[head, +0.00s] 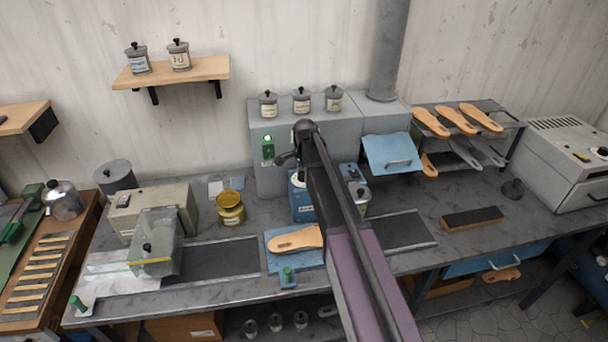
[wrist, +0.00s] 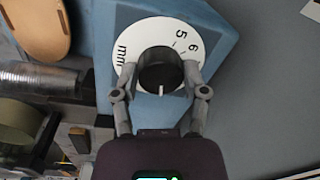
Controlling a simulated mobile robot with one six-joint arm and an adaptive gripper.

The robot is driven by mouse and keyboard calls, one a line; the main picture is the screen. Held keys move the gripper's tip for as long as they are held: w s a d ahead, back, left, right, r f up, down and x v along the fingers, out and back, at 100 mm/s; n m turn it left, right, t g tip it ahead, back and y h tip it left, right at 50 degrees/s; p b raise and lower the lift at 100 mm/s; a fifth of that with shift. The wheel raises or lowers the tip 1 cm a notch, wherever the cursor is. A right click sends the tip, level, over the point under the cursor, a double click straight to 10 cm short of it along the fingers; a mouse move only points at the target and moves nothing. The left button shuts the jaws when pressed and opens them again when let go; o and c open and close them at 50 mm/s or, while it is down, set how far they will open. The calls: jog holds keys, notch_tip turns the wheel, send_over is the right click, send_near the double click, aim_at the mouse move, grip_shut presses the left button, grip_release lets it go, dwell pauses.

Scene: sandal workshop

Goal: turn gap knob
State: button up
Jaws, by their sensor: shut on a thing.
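The gap knob (wrist: 161,68) is a round black knob on a white dial plate (wrist: 136,36) marked 5, 6 and mm. In the wrist view its white pointer line faces the bottom of the picture, towards my gripper's body. The dial is on a blue housing (wrist: 108,20). My gripper (wrist: 160,80) is shut on the knob, one grey finger on each side. In the head view, a blue machine (head: 301,207) stands on the bench, partly hidden by my arm. The knob and the fingertips cannot be made out there.
An insole (head: 295,239) lies on a blue plate in front of the machine. A yellow tin (head: 231,208) stands to its left, and a silver can (head: 357,200) is close beside my arm. A brush block (head: 471,218) lies further right. Dark belt strips run along the bench.

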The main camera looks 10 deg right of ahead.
jog(key=shift+s+n, duration=0.1)
jog(key=shift+n, duration=0.2)
jog(key=n, duration=0.5)
jog(key=shift+n, duration=0.3)
jog(key=n, duration=0.5)
jog(key=shift+s+d+n+g+y, duration=0.1)
jog(key=shift+d+n+g+y, duration=0.05)
jog(key=shift+n+g+y, duration=0.15)
jog(key=o, duration=1.1)
jog(key=shift+o, duration=0.2)
